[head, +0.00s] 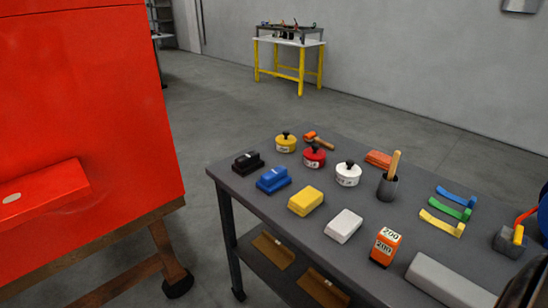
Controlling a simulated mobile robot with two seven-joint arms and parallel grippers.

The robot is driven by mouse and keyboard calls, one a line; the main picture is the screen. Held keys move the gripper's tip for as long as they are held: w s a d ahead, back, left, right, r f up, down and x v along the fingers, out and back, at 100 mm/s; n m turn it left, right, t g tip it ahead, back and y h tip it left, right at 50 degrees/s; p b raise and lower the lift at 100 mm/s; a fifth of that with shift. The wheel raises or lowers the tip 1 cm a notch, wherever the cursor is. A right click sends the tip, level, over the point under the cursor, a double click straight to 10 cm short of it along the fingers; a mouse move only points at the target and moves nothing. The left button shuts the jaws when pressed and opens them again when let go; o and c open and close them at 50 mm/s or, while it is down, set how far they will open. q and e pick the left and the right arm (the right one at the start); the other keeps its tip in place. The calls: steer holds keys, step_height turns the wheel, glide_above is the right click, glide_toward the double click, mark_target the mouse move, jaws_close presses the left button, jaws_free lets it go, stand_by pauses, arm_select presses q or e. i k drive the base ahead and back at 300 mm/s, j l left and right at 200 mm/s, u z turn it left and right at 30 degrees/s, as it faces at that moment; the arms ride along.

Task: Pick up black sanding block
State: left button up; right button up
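The black sanding block (248,162) lies at the far left corner of the dark grey table (275,214), close to the table's left edge. It has a raised top part and looks free of anything touching it. A blue block of similar shape (273,180) lies just in front of it, to the right. Neither of my grippers shows in the head view.
Yellow (306,201) and white (344,226) blocks and an orange block marked 200 (386,246) run along the near side. Yellow, red and white knobbed pots (348,174) stand behind. A red panel (80,110) on a wooden stand is at left; floor shows between.

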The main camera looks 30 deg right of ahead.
mark_target(244, 166)
steer(key=z, duration=0.85)
steer(key=i+j, duration=0.1)
steer(key=u, duration=0.05)
